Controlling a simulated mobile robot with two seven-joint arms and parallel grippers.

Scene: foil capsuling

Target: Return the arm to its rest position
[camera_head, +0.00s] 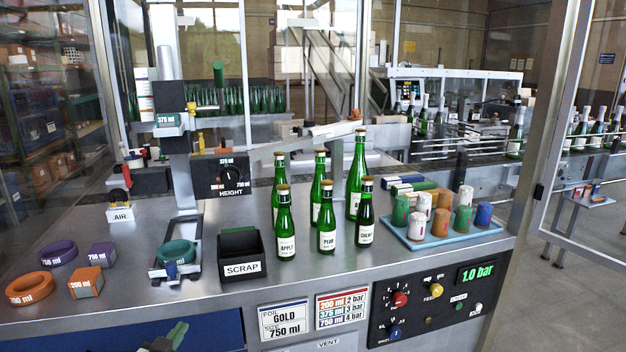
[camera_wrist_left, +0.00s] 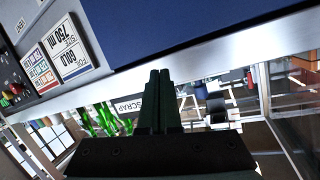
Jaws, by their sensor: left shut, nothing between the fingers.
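My left gripper (camera_head: 174,336) shows at the bottom edge of the head view, low in front of the bench. Its dark fingers are together and empty, and they also show in the left wrist view (camera_wrist_left: 158,78). In that view the surroundings appear upside down, with the bench edge beyond the fingertips. The gripper appears apart from everything on the bench. Most of the left arm is out of the head view. My right gripper is in neither view.
The steel bench (camera_head: 130,255) holds a black scrap bin (camera_head: 241,258), several green bottles (camera_head: 326,225), a blue tray of capsules (camera_head: 420,240), and purple and orange rings (camera_head: 32,287). A control panel (camera_head: 425,300) and label cards (camera_head: 285,317) are on the bench front.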

